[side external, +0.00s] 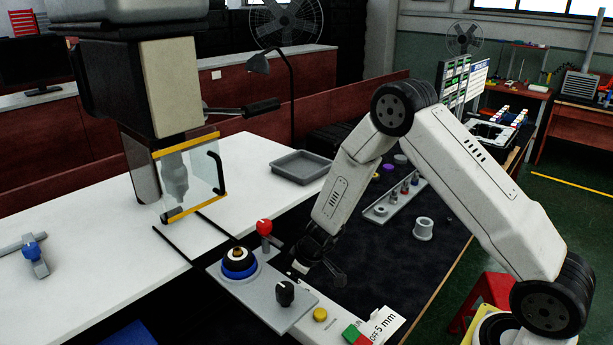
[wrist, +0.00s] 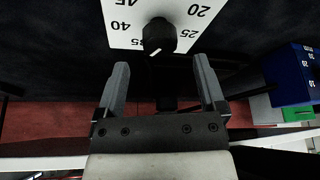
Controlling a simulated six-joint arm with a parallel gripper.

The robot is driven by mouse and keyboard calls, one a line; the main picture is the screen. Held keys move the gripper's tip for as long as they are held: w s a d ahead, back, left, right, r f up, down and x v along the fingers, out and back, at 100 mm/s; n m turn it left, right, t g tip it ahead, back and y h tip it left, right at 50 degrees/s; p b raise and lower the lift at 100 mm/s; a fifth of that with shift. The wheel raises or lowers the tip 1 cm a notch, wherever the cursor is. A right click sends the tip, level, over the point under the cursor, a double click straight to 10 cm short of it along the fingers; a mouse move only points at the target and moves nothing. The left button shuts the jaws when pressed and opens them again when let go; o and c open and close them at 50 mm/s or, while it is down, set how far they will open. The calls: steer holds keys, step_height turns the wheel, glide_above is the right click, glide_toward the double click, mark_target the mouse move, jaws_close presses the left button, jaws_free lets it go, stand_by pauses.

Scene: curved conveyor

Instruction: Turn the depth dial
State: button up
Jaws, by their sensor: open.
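The dial is a black knob (wrist: 159,36) on a white plate (wrist: 118,12) with printed numbers, seen at the top of the wrist view. 20, 25 and 40 are readable; 35 is partly covered and the lowest part of the scale is hidden by the knob. A white pointer mark shows at the knob's lower left, close to the 35. My gripper (wrist: 160,64) is open, its two grey fingers on either side of the knob's line, apart from it. In the side view my gripper (side external: 328,265) is low beside the control panel, and it largely hides the dial.
A grey panel (side external: 240,290) carries a blue-ringed button (side external: 239,265), a red-topped lever (side external: 264,228) and another black knob (side external: 285,292). A grey tray (side external: 300,166) and a pin rack (side external: 381,212) lie behind.

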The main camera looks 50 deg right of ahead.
steer(key=v, duration=0.4)
steer(key=shift+r, duration=0.1)
stand_by(0.5)
steer(key=s+a+r+m+g, duration=0.1)
steer(key=s+r+m, duration=0.1)
steer(key=s+r, duration=0.4)
steer(key=s+r+m+h, duration=0.1)
steer(key=s+r, duration=0.5)
steer(key=s, duration=0.6)
steer(key=shift+a+m+g+h, duration=0.3)
steer(key=shift+a+m+g, duration=0.1)
steer(key=shift+m, duration=0.1)
